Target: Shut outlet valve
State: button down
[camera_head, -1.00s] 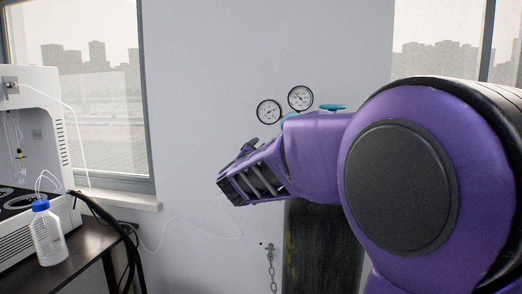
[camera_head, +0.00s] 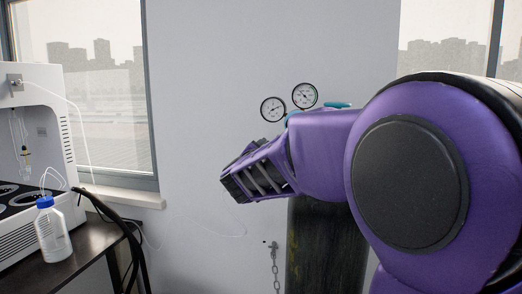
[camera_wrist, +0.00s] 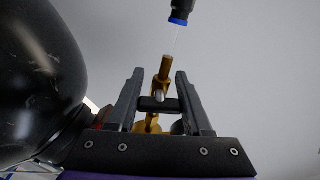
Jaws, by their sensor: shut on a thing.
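The outlet valve shows in the wrist view as a brass fitting (camera_wrist: 165,68) with a dark crossbar handle (camera_wrist: 158,104) across it. My gripper (camera_wrist: 158,92) has one finger on each side of this handle and is shut on it. The brass part continues down between the fingers toward the palm. In the head view my gripper (camera_head: 236,180) is in front of the wall, left of the dark gas cylinder (camera_head: 325,250). My purple arm hides the valve and much of the regulator there.
Two round gauges (camera_head: 304,95) and a teal knob (camera_head: 338,105) show above my arm. A thin line with a blue collar (camera_wrist: 178,21) is above the brass fitting. A large dark rounded shape (camera_wrist: 35,80) is close on the left. A bottle (camera_head: 52,235) stands on the left table.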

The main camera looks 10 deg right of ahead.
jog(key=shift+m+b, duration=0.35)
jog(key=shift+m, duration=0.45)
jog(key=shift+c, duration=1.6)
grip_release()
